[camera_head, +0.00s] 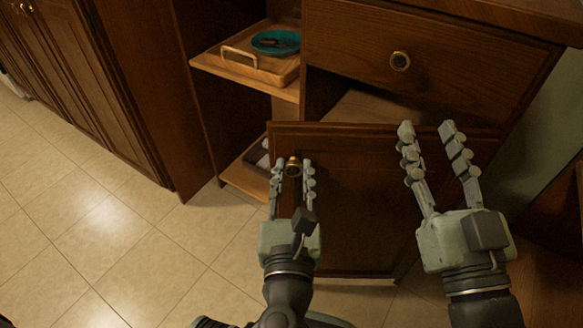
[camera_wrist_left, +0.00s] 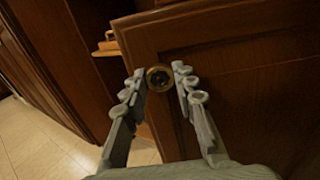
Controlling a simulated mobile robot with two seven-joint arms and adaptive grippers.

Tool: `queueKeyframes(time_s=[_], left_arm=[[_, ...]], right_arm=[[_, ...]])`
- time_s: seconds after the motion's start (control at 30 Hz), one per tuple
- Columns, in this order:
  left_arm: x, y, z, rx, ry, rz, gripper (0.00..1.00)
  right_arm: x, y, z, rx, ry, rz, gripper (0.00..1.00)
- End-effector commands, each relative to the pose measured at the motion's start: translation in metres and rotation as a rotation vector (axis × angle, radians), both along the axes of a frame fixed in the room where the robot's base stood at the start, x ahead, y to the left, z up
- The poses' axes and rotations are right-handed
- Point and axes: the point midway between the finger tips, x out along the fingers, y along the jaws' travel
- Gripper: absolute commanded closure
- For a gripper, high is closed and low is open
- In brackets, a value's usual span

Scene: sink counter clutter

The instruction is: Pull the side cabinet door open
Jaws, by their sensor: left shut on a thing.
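The side cabinet door (camera_head: 365,225) is a dark brown wooden panel with a round brass knob (camera_head: 293,167) near its upper left corner. It stands ajar, with the cabinet interior visible above its top edge. My left gripper (camera_head: 293,173) is shut on the knob, one finger on each side. In the left wrist view the knob (camera_wrist_left: 159,78) sits between the fingertips (camera_wrist_left: 158,82), in front of the door panel (camera_wrist_left: 240,75). My right gripper (camera_head: 426,130) is open and empty, its fingers spread in front of the door's upper right part.
A drawer (camera_head: 430,50) with a brass knob is shut above the door. To the left, an open shelf holds a wooden tray (camera_head: 262,68) with a teal plate (camera_head: 276,42). Tiled floor (camera_head: 110,230) is clear at the left.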

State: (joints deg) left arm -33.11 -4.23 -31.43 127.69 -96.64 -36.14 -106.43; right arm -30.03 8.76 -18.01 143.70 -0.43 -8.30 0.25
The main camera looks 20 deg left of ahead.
Motion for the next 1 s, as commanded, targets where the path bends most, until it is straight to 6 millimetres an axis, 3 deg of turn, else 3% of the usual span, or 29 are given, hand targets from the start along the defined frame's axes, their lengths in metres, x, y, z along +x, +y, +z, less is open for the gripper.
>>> queueKeyframes(time_s=[0.37, 0.4, 0.57, 1.0], left_arm=[[-0.0010, 0.0001, 0.0003, 0.000, 0.000, 0.002, 1.00], [-0.0009, 0.0001, 0.0003, 0.000, 0.000, 0.002, 0.72], [-0.0009, 0.0000, 0.0002, 0.000, 0.000, 0.001, 0.52], [-0.0006, -0.0002, 0.0001, 0.001, 0.000, 0.000, 0.51]], right_arm=[[-0.0006, 0.0005, 0.0022, 0.005, -0.009, 0.001, 0.60], [-0.0006, 0.0005, 0.0022, 0.005, -0.009, 0.001, 0.60], [-0.0006, 0.0004, 0.0021, 0.005, -0.008, 0.001, 0.60], [-0.0006, 0.0006, 0.0019, 0.004, -0.007, 0.001, 0.60]])
